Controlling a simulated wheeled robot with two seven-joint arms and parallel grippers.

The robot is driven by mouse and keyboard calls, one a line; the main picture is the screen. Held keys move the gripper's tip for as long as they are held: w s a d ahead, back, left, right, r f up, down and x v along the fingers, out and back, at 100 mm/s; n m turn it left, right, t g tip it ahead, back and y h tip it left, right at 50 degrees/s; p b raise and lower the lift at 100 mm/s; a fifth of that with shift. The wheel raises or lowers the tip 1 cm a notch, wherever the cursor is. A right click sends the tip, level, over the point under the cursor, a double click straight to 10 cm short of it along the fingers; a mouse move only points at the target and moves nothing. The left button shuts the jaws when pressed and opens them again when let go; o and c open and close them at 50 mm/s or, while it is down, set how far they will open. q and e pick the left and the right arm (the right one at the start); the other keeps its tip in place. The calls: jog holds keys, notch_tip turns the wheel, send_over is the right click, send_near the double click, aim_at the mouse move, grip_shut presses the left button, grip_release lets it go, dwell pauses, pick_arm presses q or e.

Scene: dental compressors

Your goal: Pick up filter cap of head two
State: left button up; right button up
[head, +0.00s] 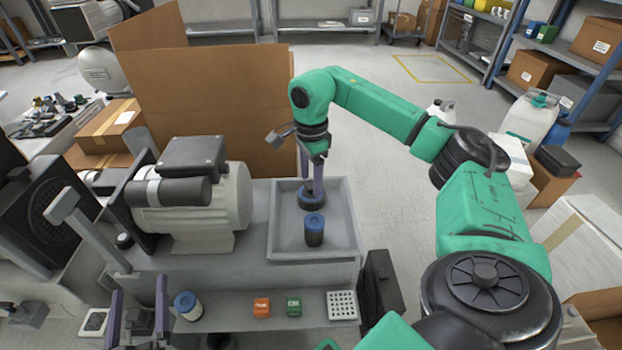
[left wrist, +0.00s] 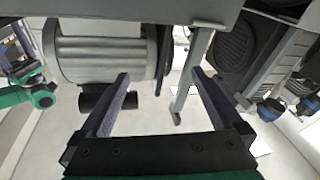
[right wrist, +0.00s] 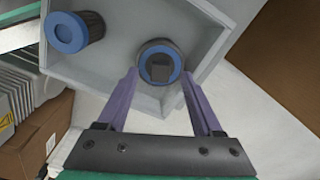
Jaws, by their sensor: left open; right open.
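Two dark, blue-ringed cylindrical parts stand in the grey tray (head: 352,248) in the head view. The farther, wider one, a filter cap (head: 312,203), is under my right gripper (head: 311,185). In the right wrist view this cap (right wrist: 160,47) lies between and just beyond the open fingertips (right wrist: 160,73); contact cannot be told. The nearer part, a ribbed filter with a blue top (head: 314,232), shows at upper left in the right wrist view (right wrist: 75,33). My left gripper (head: 139,285) is open and empty at lower left, its fingers also in the left wrist view (left wrist: 160,76).
A compressor motor (head: 205,205) stands left of the tray, beside a grey lever-like bracket (head: 85,220). On the lower front ledge are a blue-topped white filter (head: 188,306), an orange block (head: 262,307), a green block (head: 294,305) and a perforated white block (head: 343,306). Cardboard (head: 215,100) rises behind.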

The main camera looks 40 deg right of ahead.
jog(key=shift+f+b, duration=0.4)
jog(key=shift+f, duration=0.5)
pick_arm(q)
notch_tip(320, 180, up, 10)
jog(key=w+a+t, duration=0.1)
jog(key=w+t, duration=0.1)
jog(key=t, duration=0.1)
jog(key=shift+m+h, duration=0.3)
jog(key=shift+h, duration=0.1)
pick_arm(e)
grip_shut()
